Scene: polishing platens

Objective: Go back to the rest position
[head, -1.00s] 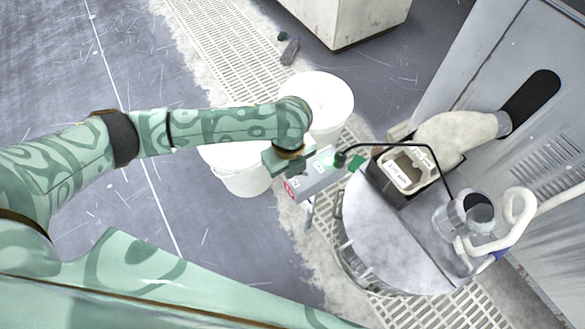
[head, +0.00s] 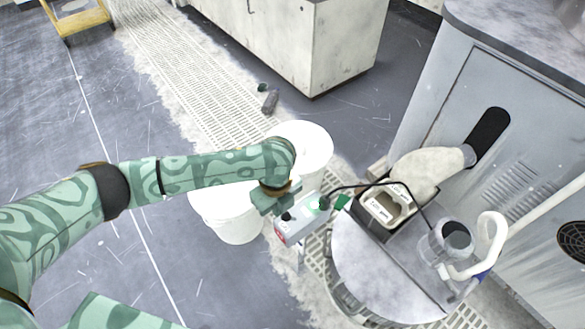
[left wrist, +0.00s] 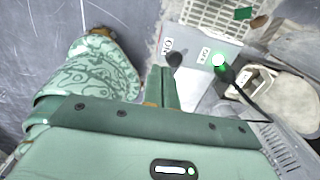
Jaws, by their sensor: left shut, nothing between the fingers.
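My left gripper (head: 274,201) hangs at the end of my green-patterned arm, beside a small grey control box (head: 302,217) with a green light. Its fingers are shut and empty. In the left wrist view the closed fingers (left wrist: 162,88) point toward the same grey box (left wrist: 201,48), with its lit green button and black knob. I cannot tell whether the fingertips touch the box. My right gripper is not in view.
White buckets (head: 232,222) stand behind and left of the box. A round grey-topped drum (head: 378,268) is at right, carrying an open-topped container (head: 387,208) and a clear jar (head: 452,237). A grey cabinet (head: 455,100) stands beyond. The floor at left (head: 110,130) is clear.

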